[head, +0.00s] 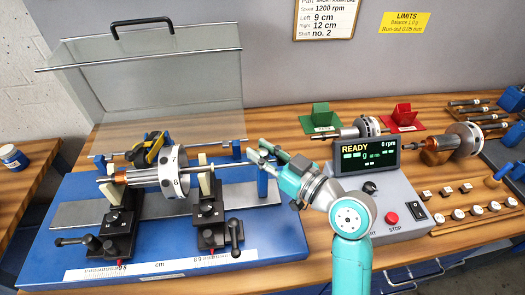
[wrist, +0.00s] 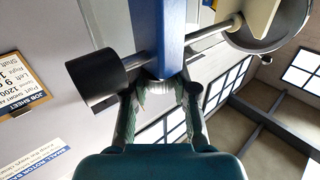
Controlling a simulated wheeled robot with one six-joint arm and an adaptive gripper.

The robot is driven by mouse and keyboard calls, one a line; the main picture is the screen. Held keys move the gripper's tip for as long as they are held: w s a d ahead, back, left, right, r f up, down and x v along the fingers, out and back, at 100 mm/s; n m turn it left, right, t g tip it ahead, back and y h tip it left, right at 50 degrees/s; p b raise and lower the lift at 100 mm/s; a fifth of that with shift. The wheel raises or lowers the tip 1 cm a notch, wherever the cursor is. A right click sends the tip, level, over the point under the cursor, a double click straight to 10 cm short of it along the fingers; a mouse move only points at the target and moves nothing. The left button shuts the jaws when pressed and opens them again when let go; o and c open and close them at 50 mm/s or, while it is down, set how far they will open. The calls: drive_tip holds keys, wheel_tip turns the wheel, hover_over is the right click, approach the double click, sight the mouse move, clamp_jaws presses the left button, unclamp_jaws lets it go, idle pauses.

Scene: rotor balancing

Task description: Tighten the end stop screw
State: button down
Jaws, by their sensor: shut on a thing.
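The end stop is a blue post (head: 262,184) at the right end of the blue balancing bench; it also shows at the top middle of the wrist view (wrist: 170,35). A grey rod (wrist: 205,38) runs across it, with a black cylindrical knob (wrist: 95,76) on one end. My gripper (head: 268,157) reaches in from the right at the post's top. In the wrist view its fingers (wrist: 160,92) are closed around a small pale ribbed piece, the end stop screw (wrist: 157,98), against the post. The fingers hide part of the screw.
The rotor (head: 172,172) rests on two black supports left of the post. The clear guard (head: 160,85) stands raised behind. The control box (head: 365,160) reading READY, 0 rpm, stands close to my arm. Green (head: 322,118) and red (head: 403,119) bins are behind it.

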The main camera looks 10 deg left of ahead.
drive_tip(key=shift+m+t+h, duration=0.4)
drive_tip(key=shift+t, duration=0.1)
drive_tip(key=shift+s+a+m+t+h, duration=0.1)
drive_tip(key=shift+a+m+t+h, duration=0.05)
drive_tip(key=shift+m+t+h, duration=1.55)
drive_tip(key=m+t+h, duration=0.1)
drive_tip(key=m+h, duration=0.1)
drive_tip(key=h, duration=0.1)
drive_tip(key=m+t+h, duration=0.1)
drive_tip(key=m+h, duration=0.1)
drive_tip(key=h, duration=0.2)
drive_tip(key=shift+m+t, duration=0.3)
drive_tip(key=shift+t, duration=0.1)
drive_tip(key=m+h, duration=0.2)
drive_tip(key=h, duration=0.1)
drive_tip(key=m+h, duration=0.2)
drive_tip(key=h, duration=0.1)
drive_tip(key=shift+h, duration=0.4)
drive_tip(key=shift+m+g+h, duration=0.5)
drive_tip(key=shift+m+h, duration=0.55)
drive_tip(key=shift+h, duration=0.4)
drive_tip(key=shift+m+g+h, duration=0.5)
drive_tip(key=shift+m+h, duration=0.55)
drive_tip(key=shift+h, duration=0.4)
drive_tip(key=shift+f, duration=0.1)
drive_tip(key=c, duration=0.9)
unclamp_jaws()
